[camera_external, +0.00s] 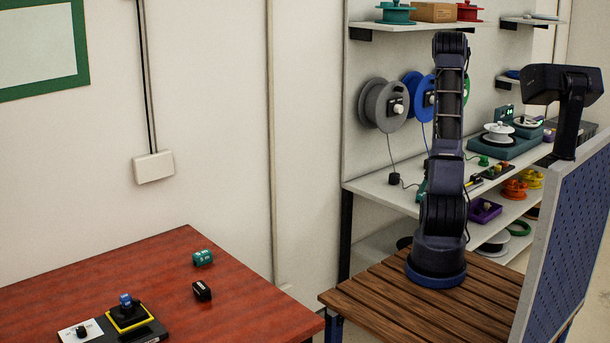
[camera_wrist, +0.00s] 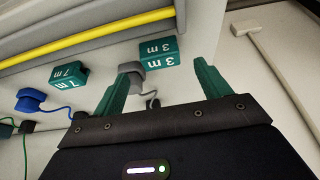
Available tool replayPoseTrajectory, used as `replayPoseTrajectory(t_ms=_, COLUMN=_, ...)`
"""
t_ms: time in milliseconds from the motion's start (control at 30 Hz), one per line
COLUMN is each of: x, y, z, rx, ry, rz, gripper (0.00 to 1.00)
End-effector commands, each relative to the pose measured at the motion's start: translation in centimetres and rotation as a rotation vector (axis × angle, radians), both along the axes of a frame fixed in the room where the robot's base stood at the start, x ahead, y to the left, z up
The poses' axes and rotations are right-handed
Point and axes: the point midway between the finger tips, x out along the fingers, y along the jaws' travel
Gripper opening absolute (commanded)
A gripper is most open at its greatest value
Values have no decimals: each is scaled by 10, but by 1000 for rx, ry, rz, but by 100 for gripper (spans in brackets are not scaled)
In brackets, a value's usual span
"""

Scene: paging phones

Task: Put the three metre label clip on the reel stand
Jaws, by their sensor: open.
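In the wrist view a green clip marked 3 m (camera_wrist: 159,52) shows on two of its faces, ahead of my gripper (camera_wrist: 161,69). My gripper has two green fingers spread apart with nothing held between them. The clip appears between and beyond the fingertips, and its gap to them is hard to judge. A similar green clip marked 7 m (camera_wrist: 67,76) is to its left. In the external view my arm stands upright and its gripper is not visible.
A grey plug (camera_wrist: 131,68) and a blue plug (camera_wrist: 32,101) with cords are close to the clips. A yellow strip (camera_wrist: 90,33) runs behind. Grey (camera_external: 376,103) and blue reels hang on the wall. The red table (camera_external: 120,270) holds a green clip (camera_external: 202,258) and a black clip (camera_external: 202,291).

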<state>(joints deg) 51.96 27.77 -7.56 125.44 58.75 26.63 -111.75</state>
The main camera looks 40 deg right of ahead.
Motion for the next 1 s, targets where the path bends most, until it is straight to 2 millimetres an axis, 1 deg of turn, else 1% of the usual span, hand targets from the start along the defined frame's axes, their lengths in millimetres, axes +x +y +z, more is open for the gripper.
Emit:
replayPoseTrajectory(t_ms=33, x=-3, y=0, z=9, rx=-2, ry=-2, rz=0, gripper=76)
replayPoseTrajectory(t_ms=100, x=-7, y=-1, z=21, rx=-3, ry=-2, rz=-1, gripper=76)
replayPoseTrajectory(t_ms=300, x=-18, y=-1, z=44, rx=-1, ry=-1, rz=0, gripper=76)
replayPoseTrajectory(t_ms=400, x=-21, y=-1, z=51, rx=-2, ry=-1, rz=-1, gripper=76)
replayPoseTrajectory(t_ms=533, x=-23, y=0, z=56, rx=0, ry=0, rz=0, gripper=76)
replayPoseTrajectory(t_ms=633, x=-23, y=0, z=57, rx=1, ry=0, rz=0, gripper=76)
replayPoseTrajectory(t_ms=700, x=-20, y=5, z=61, rx=2, ry=-3, rz=2, gripper=76)
replayPoseTrajectory(t_ms=767, x=-13, y=13, z=69, rx=5, ry=-8, rz=8, gripper=76)
replayPoseTrajectory(t_ms=867, x=3, y=39, z=92, rx=18, ry=-18, rz=22, gripper=76)
replayPoseTrajectory(t_ms=967, x=21, y=76, z=121, rx=36, ry=-27, rz=41, gripper=76)
replayPoseTrajectory(t_ms=1000, x=27, y=93, z=133, rx=44, ry=-29, rz=48, gripper=76)
